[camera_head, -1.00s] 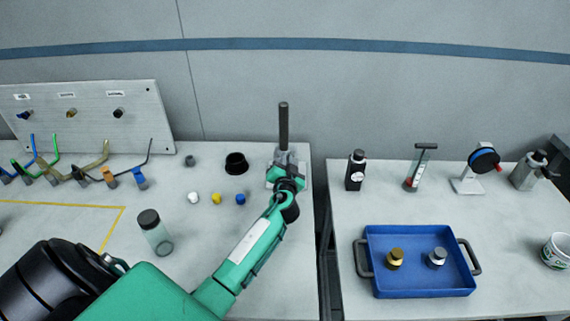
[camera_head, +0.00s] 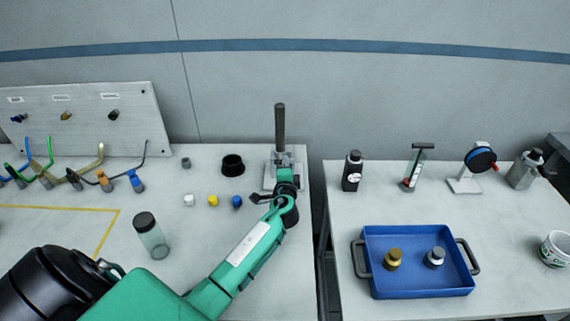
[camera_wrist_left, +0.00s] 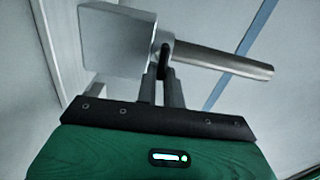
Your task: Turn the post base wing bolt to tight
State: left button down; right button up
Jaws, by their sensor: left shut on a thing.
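The dark upright post (camera_head: 280,127) stands on a pale square base (camera_head: 269,184) near the right edge of the left table. In the left wrist view the post (camera_wrist_left: 225,63) and its base plate (camera_wrist_left: 117,40) show close up. My left gripper (camera_head: 284,170) is at the front of the post base. In the left wrist view its two fingers (camera_wrist_left: 161,72) are close together at the foot of the post, shut on the wing bolt. The bolt is mostly hidden between the fingers, so its angle cannot be told. My right gripper is not in view.
A clear jar (camera_head: 151,236) stands nearer. A gap separates this table from the right one, which holds a blue tray (camera_head: 416,287) and a black bottle (camera_head: 352,171).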

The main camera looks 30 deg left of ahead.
pick_arm(q)
jog(key=m, duration=0.2)
jog(key=f+m+p, duration=0.1)
jog(key=m, duration=0.2)
jog(key=shift+m+p, duration=0.3)
jog(key=m+p, duration=0.1)
jog(key=m, duration=0.1)
jog(key=m+p, duration=0.1)
jog(key=m, duration=0.1)
jog(key=shift+s+a+f+m, duration=0.15)
jog(key=shift+a+f+m, duration=0.05)
jog(key=shift+m, duration=0.1)
jog(key=m, duration=0.1)
jog(key=m+p, duration=0.1)
jog(key=m, duration=0.1)
jog(key=m+p, duration=0.1)
jog(key=shift+s+a+f, duration=0.15)
jog(key=shift+s+a, duration=0.05)
jog(key=shift+a, duration=0.05)
jog(key=shift+s+a+f+m+p, duration=0.15)
jog(key=shift+m+p, duration=0.5)
jog(key=shift+m, duration=0.4)
jog(key=shift+a+f+m+p, duration=0.1)
jog(key=shift+m+p, duration=0.5)
jog(key=shift+m, duration=0.45)
jog(key=c, duration=1.6)
grip_release()
jog(key=shift+o, duration=0.4)
jog(key=shift+r, duration=0.1)
